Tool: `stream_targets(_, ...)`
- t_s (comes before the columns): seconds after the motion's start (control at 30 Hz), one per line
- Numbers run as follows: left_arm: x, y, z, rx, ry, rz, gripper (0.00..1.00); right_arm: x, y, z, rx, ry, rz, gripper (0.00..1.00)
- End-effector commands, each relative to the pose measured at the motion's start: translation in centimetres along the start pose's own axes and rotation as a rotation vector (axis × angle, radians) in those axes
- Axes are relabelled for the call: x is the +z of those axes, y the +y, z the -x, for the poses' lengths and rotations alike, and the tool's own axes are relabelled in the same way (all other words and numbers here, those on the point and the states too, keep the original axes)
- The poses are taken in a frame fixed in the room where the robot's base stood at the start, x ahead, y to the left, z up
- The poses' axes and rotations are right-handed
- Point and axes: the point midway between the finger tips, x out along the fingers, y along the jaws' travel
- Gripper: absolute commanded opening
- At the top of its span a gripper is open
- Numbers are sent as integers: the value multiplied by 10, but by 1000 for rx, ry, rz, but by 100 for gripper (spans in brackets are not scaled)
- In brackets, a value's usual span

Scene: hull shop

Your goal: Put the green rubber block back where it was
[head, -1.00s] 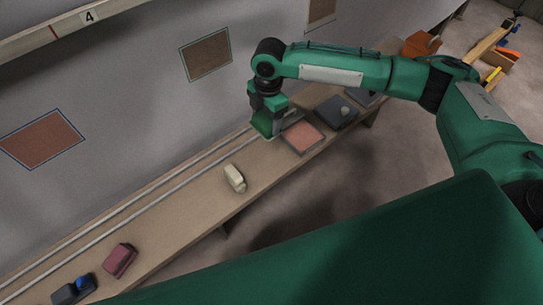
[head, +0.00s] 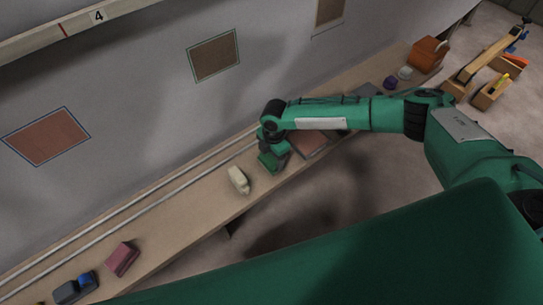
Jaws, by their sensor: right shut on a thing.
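The green rubber block (head: 267,163) is at the fingertips of my right gripper (head: 270,156), which is shut on it. The block is low over or on the bench (head: 206,197); I cannot tell whether it touches the wood. It is just right of a cream block (head: 238,180) and left of a flat orange-topped pad (head: 312,144), which my right arm partly covers. My left gripper is not in view.
On the bench at lower left are a maroon block (head: 122,259) and a dark block with a blue thing (head: 76,288). Two rails (head: 150,210) run along the wall side. At the far end are a purple thing (head: 389,83), a white thing (head: 405,73) and an orange box (head: 428,55).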

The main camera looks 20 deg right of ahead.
Motion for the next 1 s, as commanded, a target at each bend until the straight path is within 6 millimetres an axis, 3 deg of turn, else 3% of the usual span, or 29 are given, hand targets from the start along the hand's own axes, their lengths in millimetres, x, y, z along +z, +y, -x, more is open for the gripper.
stream_targets(0.33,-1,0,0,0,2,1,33,0,0,-6,0,0,0,50)
stream_targets(0.37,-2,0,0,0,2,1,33,0,0,-7,0,0,0,72)
stream_targets(0.47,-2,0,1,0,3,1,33,0,0,-6,1,0,0,92)
stream_targets(0.83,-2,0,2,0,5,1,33,0,0,-1,2,0,0,92)
stream_targets(1.0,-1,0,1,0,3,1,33,0,1,25,3,1,1,92)
